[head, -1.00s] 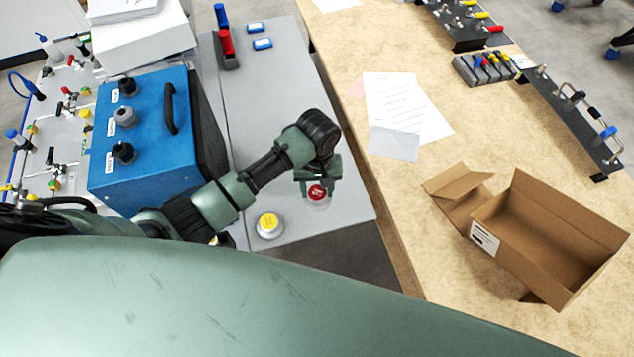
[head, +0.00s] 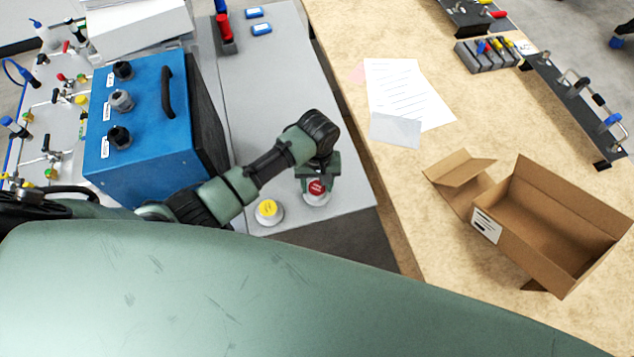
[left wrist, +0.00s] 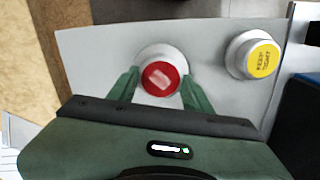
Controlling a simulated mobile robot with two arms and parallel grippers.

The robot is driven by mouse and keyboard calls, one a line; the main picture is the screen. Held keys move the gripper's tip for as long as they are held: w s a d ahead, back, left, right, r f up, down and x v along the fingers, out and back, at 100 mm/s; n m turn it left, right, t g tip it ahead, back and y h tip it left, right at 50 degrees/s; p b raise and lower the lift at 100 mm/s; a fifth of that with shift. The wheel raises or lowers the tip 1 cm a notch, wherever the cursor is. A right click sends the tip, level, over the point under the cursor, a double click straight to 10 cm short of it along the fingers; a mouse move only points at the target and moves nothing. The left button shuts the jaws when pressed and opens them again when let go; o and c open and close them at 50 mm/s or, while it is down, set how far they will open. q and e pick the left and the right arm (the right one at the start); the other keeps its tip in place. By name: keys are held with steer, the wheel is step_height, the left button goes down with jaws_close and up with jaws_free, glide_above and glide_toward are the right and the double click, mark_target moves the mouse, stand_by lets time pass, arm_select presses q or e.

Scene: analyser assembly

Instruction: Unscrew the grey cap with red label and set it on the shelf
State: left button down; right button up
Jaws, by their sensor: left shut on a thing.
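The grey cap with a red label (head: 317,188) sits at the near end of the grey shelf surface (head: 275,120) in the head view. It also shows in the left wrist view (left wrist: 160,77), its red top facing the camera. My left gripper (head: 318,180) is over it, and in the left wrist view its two green fingers (left wrist: 160,88) stand on either side of the cap, shut on it. What lies under the cap is hidden. A similar cap with a yellow label (head: 268,211) stands to its left. My right gripper is not in view.
A blue box with black knobs (head: 140,135) stands left of the grey surface. Red and blue handled parts (head: 226,35) and small blue-edged labels (head: 261,28) lie farther back. On the wooden table are papers (head: 400,95) and an open cardboard box (head: 550,225).

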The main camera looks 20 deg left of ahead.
arm_select(q)
steer(key=shift+w+f, duration=0.1)
steer(key=shift+f, duration=0.65)
stand_by(0.3)
steer(key=c, duration=0.6)
jaws_free()
steer(key=shift+o, duration=0.2)
steer(key=shift+r, duration=0.1)
step_height(320, 180, up, 3)
steer(key=shift+f+p, duration=0.2)
steer(key=shift+p, duration=0.75)
steer(key=shift+r, duration=2.15)
steer(key=shift+f, duration=0.1)
